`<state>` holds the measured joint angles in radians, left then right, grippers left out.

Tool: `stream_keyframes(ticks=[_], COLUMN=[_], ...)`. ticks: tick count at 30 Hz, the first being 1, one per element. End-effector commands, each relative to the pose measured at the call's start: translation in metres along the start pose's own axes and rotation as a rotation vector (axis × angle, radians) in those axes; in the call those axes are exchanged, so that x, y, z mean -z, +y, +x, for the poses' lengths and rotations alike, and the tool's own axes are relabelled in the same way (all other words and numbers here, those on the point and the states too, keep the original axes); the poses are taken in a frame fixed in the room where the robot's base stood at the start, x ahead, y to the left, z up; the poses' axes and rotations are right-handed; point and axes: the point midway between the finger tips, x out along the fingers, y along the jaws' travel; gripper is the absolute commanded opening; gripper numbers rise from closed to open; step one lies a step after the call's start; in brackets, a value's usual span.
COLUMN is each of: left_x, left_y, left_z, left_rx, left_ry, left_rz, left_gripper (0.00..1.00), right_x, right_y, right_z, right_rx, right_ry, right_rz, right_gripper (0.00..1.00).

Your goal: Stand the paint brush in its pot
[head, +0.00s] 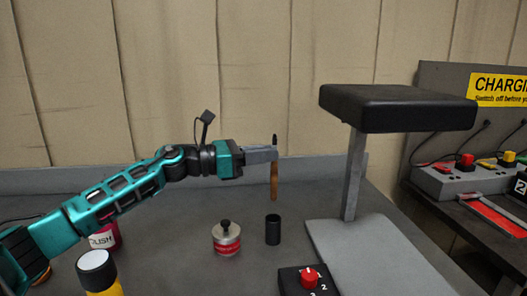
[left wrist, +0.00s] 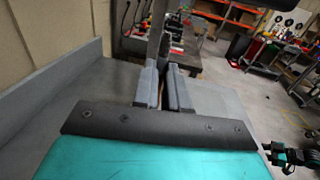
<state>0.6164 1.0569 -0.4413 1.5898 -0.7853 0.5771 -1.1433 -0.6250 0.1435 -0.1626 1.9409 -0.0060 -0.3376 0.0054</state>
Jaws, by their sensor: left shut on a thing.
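My left gripper (head: 262,154) is shut on the paint brush (head: 274,182) and holds it upright above the grey bench. The brush has a brown wooden handle hanging down and a dark tip above the fingers. The pot (head: 273,230) is a small black cylinder standing on the bench, below the brush and apart from it. In the left wrist view the fingers (left wrist: 165,88) are close together, and I cannot make out the brush between them. My right gripper is not seen in the head view.
A silver tin with a red label (head: 226,238) stands left of the pot. A black box with a red knob (head: 310,279) is in front. A stand with a black padded top (head: 397,108) rises to the right. A yellow container (head: 98,275) is at the lower left.

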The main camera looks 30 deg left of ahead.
Motion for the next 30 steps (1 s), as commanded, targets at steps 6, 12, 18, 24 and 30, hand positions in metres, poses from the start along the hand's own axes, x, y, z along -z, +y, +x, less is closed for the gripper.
stream_keyframes(ticks=[6,12,18,24,30], left_x=[0.021,0.038,0.054,0.07,0.082], left_y=[0.0,0.0,0.0,0.0,0.0], left_z=[0.0,0.0,0.0,0.0,0.0], left_rx=[0.0,0.0,0.0,0.0,0.0], left_ry=[0.0,0.0,0.0,0.001,0.0], left_rz=[-0.001,-0.002,-0.001,-0.001,0.0], left_gripper=[0.0,0.0,0.0,0.0,0.0], right_x=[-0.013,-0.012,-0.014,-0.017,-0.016], right_y=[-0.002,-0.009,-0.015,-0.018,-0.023], right_z=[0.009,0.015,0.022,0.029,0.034], right_rx=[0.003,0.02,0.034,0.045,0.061], right_ry=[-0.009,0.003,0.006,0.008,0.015], right_rz=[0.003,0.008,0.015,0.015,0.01], right_gripper=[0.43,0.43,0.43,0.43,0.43])
